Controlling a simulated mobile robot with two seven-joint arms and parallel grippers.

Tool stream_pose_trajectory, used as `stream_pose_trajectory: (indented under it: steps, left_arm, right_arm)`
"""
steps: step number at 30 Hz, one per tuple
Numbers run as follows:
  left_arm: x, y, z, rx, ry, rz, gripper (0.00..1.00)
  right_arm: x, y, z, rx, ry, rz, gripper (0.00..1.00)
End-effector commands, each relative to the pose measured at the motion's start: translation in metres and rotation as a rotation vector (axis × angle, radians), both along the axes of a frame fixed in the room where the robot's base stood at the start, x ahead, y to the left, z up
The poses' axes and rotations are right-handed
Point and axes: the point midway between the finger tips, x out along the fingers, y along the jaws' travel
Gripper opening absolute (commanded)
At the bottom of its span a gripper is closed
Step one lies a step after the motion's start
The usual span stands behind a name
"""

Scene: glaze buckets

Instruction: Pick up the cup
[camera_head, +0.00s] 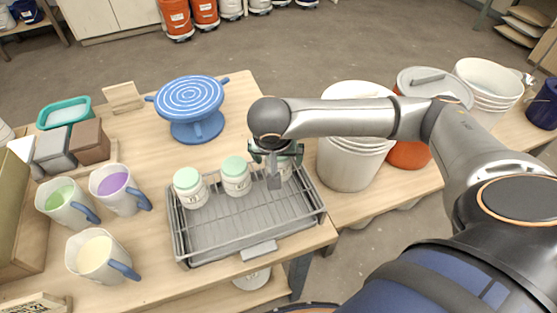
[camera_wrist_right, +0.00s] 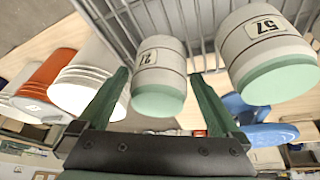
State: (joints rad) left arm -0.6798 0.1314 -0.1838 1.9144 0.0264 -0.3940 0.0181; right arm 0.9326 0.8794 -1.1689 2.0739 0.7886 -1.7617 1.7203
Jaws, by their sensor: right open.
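My right gripper (camera_head: 277,165) is over the back right part of a grey wire-rack tray (camera_head: 225,236). A white jar with a mint lid stands there, mostly hidden by the gripper in the head view. In the wrist view, the open fingers (camera_wrist_right: 159,78) are on either side of this labelled jar (camera_wrist_right: 158,62); I cannot tell if they touch it. Two similar jars, the middle one (camera_head: 236,180) and the left one (camera_head: 190,192), stand in the tray. Three handled mugs stand left of the tray: green-filled (camera_head: 62,212), purple-filled (camera_head: 122,200) and cream-filled (camera_head: 95,263). My left gripper is not in view.
A blue banding wheel (camera_head: 192,128) stands behind the tray. White buckets (camera_head: 345,166) and a grey-lidded orange bucket (camera_head: 408,154) are to the right, near my right arm. A teal-rimmed container (camera_head: 64,113) and blocks (camera_head: 90,142) sit at the left.

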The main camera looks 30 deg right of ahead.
Motion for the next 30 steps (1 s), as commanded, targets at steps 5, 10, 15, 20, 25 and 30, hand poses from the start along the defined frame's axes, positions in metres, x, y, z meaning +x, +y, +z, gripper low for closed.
stream_pose_trajectory:
  steps: [5, 10, 15, 20, 25, 30]
  left_arm:
    - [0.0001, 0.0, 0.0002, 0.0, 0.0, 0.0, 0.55]
    - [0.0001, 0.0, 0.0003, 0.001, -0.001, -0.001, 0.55]
    - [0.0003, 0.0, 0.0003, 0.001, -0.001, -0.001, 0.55]
    - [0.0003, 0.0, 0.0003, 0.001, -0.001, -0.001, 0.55]
    - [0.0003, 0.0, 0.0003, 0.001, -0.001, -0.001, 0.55]
    - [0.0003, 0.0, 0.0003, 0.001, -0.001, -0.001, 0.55]
  right_arm:
    - [-0.0002, 0.0002, 0.0002, 0.001, 0.001, 0.0, 0.85]
    - [-0.0003, 0.0004, 0.0003, 0.001, 0.001, 0.0, 0.66]
    - [-0.0003, 0.0005, 0.0003, 0.001, 0.001, 0.0, 0.47]
    - [-0.0003, 0.0006, 0.0004, 0.001, 0.0, 0.0, 0.29]
    - [-0.0003, 0.0007, 0.0004, 0.001, 0.0, 0.001, 0.1]
    - [-0.0001, 0.0007, 0.0007, 0.001, -0.001, 0.0, 0.1]
